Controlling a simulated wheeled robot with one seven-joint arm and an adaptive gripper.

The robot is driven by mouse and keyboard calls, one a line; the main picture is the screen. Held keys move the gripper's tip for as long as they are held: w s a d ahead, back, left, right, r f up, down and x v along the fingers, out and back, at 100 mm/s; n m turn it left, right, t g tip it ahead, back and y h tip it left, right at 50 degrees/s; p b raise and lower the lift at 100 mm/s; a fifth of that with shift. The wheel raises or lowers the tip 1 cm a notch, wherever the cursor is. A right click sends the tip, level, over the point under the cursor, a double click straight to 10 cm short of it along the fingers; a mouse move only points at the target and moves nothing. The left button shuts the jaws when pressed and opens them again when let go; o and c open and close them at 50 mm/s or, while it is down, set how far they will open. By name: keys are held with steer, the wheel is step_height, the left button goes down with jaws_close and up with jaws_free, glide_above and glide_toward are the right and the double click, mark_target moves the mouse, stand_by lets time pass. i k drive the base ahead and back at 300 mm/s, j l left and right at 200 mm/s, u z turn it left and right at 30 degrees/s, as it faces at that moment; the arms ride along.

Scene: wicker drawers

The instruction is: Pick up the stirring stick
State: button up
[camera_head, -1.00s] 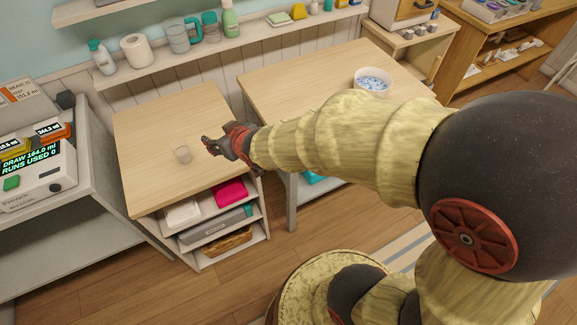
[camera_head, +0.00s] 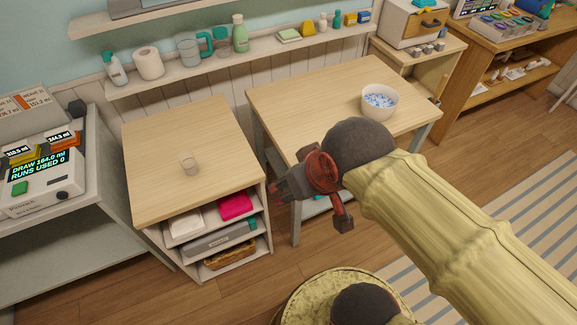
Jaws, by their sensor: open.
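I cannot make out a stirring stick anywhere in the head view. My gripper and arm hide part of the right table's front and the floor.
A white bowl of blue-and-white bits (camera_head: 379,103) stands on the right table (camera_head: 300,95). A wall shelf (camera_head: 265,50) holds bottles, a paper roll and jugs. A machine with a lit display (camera_head: 40,185) stands at the left. Most of the cabinet top is clear.

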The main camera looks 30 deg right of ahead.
mark_target(445, 78)
steer(key=z, duration=1.4)
